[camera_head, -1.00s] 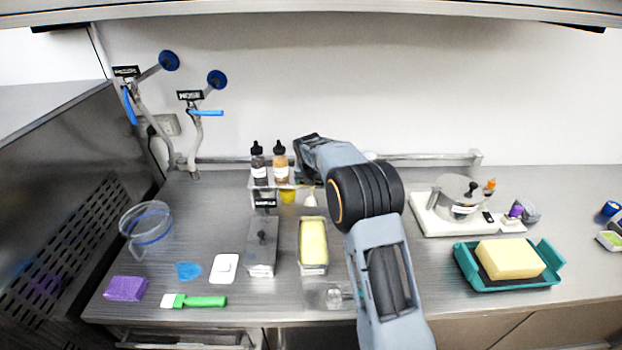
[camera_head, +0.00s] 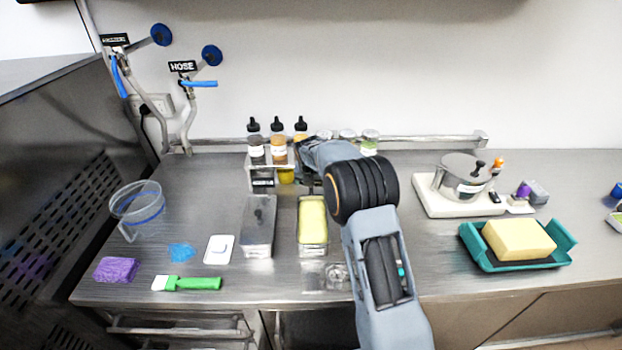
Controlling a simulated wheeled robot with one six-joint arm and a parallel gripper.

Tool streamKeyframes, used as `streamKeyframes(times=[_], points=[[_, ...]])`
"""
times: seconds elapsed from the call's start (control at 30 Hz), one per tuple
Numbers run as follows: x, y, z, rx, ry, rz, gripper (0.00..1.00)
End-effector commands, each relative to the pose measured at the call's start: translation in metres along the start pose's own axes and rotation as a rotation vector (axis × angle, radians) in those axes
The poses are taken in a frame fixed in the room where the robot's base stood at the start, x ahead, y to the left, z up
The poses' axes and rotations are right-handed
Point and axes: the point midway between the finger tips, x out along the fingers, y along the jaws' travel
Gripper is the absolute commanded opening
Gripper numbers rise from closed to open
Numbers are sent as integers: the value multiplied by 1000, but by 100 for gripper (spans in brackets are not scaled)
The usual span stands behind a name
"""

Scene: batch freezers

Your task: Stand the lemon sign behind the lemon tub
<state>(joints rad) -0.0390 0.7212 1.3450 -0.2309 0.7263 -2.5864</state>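A long metal tub filled with pale yellow (camera_head: 312,222), which looks like the lemon tub, stands on the steel counter in the middle. A small black sign with white lettering (camera_head: 263,183) is behind the lidded metal tub (camera_head: 259,226) to its left, at the bottle rack. Its lettering is too small to read, so I cannot tell whether it is the lemon sign. My gripper (camera_head: 309,178) is behind the yellow tub, beside the rack. My arm hides much of it, and its fingers and anything between them are unclear.
Several bottles (camera_head: 278,146) stand in the rack left of my gripper. A scale with a lidded pot (camera_head: 461,180) and a teal tray with a yellow sponge (camera_head: 518,241) are right.

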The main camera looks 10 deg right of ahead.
Motion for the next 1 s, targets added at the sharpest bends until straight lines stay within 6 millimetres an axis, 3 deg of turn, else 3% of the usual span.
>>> streamKeyframes(times=[0.33,0.37,0.53,1.0], points=[[3,0,-1,0,-1,0,39],[2,0,-1,0,-1,0,83],[2,0,-1,0,-1,0,100],[1,0,0,0,-1,0,100]])
